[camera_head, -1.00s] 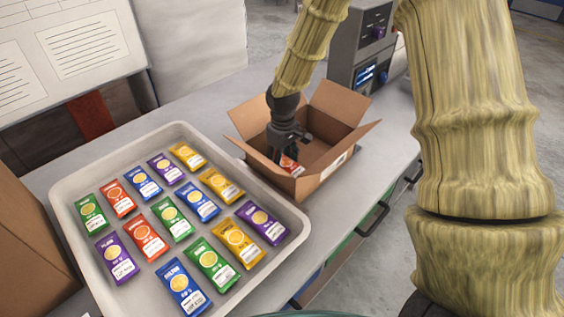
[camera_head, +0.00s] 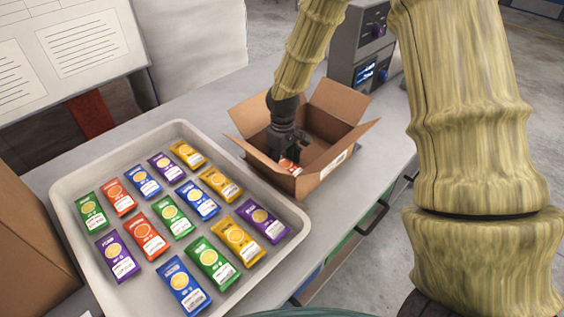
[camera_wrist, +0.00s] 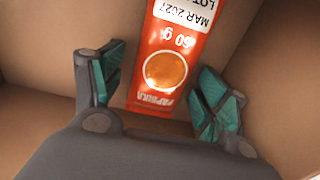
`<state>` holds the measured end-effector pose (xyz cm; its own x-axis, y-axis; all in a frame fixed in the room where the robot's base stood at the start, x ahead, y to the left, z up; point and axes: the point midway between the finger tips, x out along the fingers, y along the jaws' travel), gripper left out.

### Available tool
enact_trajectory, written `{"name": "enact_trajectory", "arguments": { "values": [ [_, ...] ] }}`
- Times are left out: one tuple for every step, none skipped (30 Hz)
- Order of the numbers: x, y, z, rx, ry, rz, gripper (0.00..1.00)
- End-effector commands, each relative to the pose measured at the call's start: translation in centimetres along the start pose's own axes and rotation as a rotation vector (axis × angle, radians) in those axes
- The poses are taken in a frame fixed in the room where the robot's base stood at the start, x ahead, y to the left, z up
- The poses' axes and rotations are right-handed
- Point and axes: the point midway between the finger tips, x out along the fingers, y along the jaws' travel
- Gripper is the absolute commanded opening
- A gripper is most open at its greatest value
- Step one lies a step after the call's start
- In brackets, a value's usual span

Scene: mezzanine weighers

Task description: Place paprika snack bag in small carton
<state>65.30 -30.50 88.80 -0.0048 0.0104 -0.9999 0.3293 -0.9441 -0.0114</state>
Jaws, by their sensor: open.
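The red-orange paprika snack bag (camera_wrist: 178,52) lies inside the small carton (camera_head: 327,126), between the spread fingers of my gripper (camera_wrist: 158,95) in the wrist view. Gaps show between the bag and both fingers, so my gripper is open. In the head view my gripper (camera_head: 289,155) reaches down into the left part of the carton, and only a bit of the red bag (camera_head: 290,166) shows below it. The carton stands on the bench with its flaps spread outward. The carton's inner walls also surround the bag in the wrist view (camera_wrist: 45,50).
A grey tray (camera_head: 70,222) left of the carton holds rows of red, blue, green, purple and yellow bags. A weigher (camera_head: 357,55) stands behind the carton. A brown box (camera_head: 30,250) is at the left edge. The grey bench (camera_head: 195,108) is bare behind the tray.

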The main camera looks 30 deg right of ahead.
Motion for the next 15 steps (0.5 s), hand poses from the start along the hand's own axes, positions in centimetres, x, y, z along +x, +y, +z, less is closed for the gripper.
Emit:
{"name": "enact_trajectory", "arguments": {
  "values": [
    [-0.2, 0.0, 0.0, 0.000, 0.001, 0.000, 0.74],
    [-0.3, 0.0, 0.0, 0.000, 0.001, 0.000, 0.74],
    [-0.5, 0.0, 0.0, 0.000, 0.001, 0.000, 0.74],
    [-0.8, 0.0, 0.0, 0.000, 0.001, 0.000, 0.74],
    [-1.0, 0.0, -0.1, 0.000, 0.002, 0.001, 0.74],
    [-1.4, 0.0, -0.1, 0.000, 0.003, 0.001, 0.74],
    [-1.8, 0.0, -0.1, 0.000, 0.003, 0.001, 0.74],
    [-2.1, 0.0, -0.1, -0.001, 0.002, 0.001, 0.74],
    [-2.6, 0.0, -0.1, -0.001, 0.003, 0.001, 0.74],
    [-3.0, 0.0, -0.1, 0.000, 0.004, 0.001, 0.74],
    [-3.4, 0.0, -0.1, 0.000, 0.003, 0.001, 0.74],
    [-4.0, 0.0, -0.1, 0.000, 0.003, 0.001, 0.74],
    [-4.4, 0.0, -0.1, 0.001, 0.003, 0.001, 0.74],
    [-4.8, 0.0, -0.1, 0.001, 0.003, 0.001, 0.74],
    [-5.3, 0.0, -0.1, 0.000, 0.003, 0.001, 0.74]
  ]
}}
